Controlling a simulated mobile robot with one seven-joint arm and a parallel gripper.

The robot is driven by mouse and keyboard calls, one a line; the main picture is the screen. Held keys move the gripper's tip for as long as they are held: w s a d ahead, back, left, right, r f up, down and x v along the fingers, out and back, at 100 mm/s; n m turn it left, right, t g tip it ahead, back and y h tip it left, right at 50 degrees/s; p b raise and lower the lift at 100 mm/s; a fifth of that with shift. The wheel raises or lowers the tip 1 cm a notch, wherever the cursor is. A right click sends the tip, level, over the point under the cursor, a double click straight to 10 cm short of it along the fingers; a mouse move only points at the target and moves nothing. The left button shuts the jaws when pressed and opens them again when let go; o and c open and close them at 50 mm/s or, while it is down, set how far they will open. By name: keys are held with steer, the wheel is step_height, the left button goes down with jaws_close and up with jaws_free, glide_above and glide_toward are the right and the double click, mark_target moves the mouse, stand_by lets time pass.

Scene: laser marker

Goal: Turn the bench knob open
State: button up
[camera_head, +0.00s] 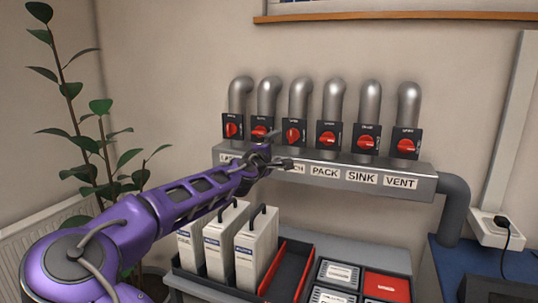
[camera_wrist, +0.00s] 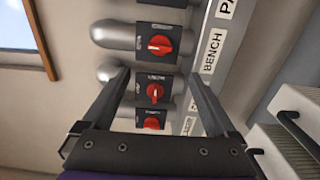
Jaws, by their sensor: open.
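The bench knob (camera_head: 293,133) is a red rotary knob on a black plate, third from the left in the row. Its grip stands about upright. In the wrist view the bench knob (camera_wrist: 158,45) is level with the BENCH label (camera_wrist: 212,50), beyond my fingertips. My gripper (camera_head: 280,151) is open and empty, in front of the labelled rail and partly covering its labels. In the wrist view my gripper (camera_wrist: 158,78) has its fingers spread either side of the neighbouring second knob (camera_wrist: 154,91), whose grip lies about level. I see no contact with either knob.
Several grey pipes rise above the knobs from a metal rail (camera_head: 345,177). The PACK knob (camera_head: 328,139) is just right of the bench knob. A plant (camera_head: 100,150) is at the left.

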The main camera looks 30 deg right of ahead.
steer(key=shift+v, duration=2.6)
